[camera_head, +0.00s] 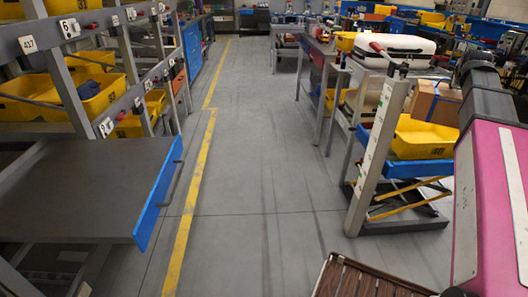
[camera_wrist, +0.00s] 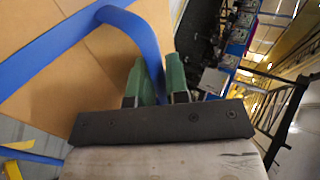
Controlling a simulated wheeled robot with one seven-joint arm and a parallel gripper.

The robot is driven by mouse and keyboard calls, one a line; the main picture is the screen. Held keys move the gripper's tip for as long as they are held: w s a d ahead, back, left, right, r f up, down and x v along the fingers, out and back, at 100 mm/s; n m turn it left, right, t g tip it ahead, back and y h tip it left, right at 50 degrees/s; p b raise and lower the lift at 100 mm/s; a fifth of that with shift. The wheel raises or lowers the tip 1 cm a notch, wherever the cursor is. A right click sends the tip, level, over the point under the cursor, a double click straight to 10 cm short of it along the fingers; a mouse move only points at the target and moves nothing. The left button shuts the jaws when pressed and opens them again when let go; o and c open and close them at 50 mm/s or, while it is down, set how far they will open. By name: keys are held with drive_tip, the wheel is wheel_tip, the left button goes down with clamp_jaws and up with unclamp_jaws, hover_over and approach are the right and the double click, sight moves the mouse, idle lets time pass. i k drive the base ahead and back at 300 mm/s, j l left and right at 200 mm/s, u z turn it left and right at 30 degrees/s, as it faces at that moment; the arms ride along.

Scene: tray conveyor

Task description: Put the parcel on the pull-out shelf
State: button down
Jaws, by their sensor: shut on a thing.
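The parcel, a brown cardboard box with blue straps (camera_wrist: 85,90), fills the left of the wrist view. My gripper (camera_wrist: 155,68) has green fingers shut on a raised blue strap of the parcel. In the head view a brown box (camera_head: 428,104), which looks like the parcel, shows above a yellow bin on the right, partly covered by my arm. My gripper is hidden there. The pull-out shelf (camera_head: 85,190) is at the left of the head view. It is a grey board with a blue front edge and a handle, extended from the rack, bare on top.
Yellow bins (camera_head: 425,140) stand on a blue trolley at right, behind a grey post (camera_head: 378,140). A white case (camera_head: 395,50) lies beyond. The left rack (camera_head: 130,50) holds more yellow bins. The grey aisle floor (camera_head: 260,150) with a yellow line is clear.

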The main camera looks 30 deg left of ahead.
sight(111, 176)
drive_tip(key=k+u, duration=0.2)
drive_tip(key=k+j+u, duration=0.15)
drive_tip(key=u, duration=0.3)
drive_tip(key=j+u, duration=0.1)
drive_tip(key=u, duration=0.35)
drive_tip(key=i+j+u, duration=0.1)
drive_tip(key=u, duration=0.3)
drive_tip(key=i+u, duration=0.15)
drive_tip(key=u, duration=0.3)
drive_tip(key=i+u, duration=0.1)
drive_tip(key=u, duration=0.35)
drive_tip(key=i+u, duration=0.1)
drive_tip(key=u, duration=0.35)
